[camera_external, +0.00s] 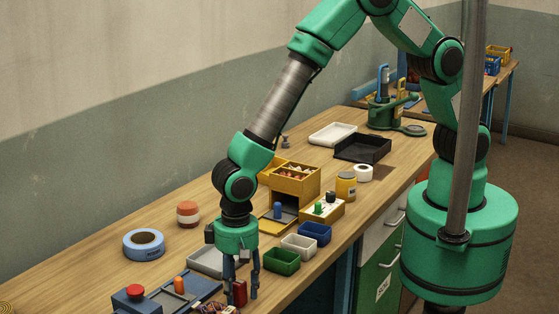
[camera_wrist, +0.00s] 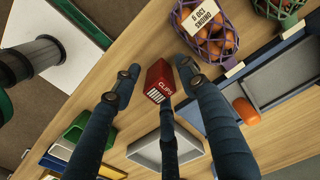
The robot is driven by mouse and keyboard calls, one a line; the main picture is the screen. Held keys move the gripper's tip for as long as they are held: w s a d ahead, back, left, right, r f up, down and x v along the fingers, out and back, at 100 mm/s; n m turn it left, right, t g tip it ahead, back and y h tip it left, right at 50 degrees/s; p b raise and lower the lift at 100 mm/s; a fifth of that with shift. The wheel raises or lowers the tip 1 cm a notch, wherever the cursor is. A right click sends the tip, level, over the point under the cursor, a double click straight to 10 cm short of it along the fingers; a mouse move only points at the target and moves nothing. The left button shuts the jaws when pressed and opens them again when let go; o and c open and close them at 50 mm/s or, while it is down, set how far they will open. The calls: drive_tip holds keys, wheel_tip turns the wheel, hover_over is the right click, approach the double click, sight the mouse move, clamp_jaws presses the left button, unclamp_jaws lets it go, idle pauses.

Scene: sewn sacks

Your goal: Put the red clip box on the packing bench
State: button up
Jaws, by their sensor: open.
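The red clip box (camera_wrist: 158,80), with a white label reading CLIPS, stands on the wooden workbench (camera_external: 110,255) near its front edge. In the outside view the red box (camera_external: 240,293) shows low down between the fingers of my gripper (camera_external: 242,288). In the wrist view my gripper (camera_wrist: 157,84) is open, with a blue finger on either side of the box and another in front of it. I cannot tell whether any finger touches it. A second bench (camera_external: 482,90) with crates stands at the back right; I cannot tell which is the packing bench.
A grey tray (camera_wrist: 145,150) and mesh bags of orange things (camera_wrist: 207,35) lie close by. Green (camera_external: 281,262), white (camera_external: 299,247) and blue (camera_external: 314,234) bins line the front edge. A blue box with a red button (camera_external: 135,292) is at left. Bare wood lies behind the tape roll (camera_external: 144,245).

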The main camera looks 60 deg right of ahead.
sight(239, 283)
wheel_tip(239, 283, up, 11)
drive_tip(key=shift+r+p, duration=0.1)
drive_tip(key=shift+p, duration=0.45)
idle(0.5)
idle(0.4)
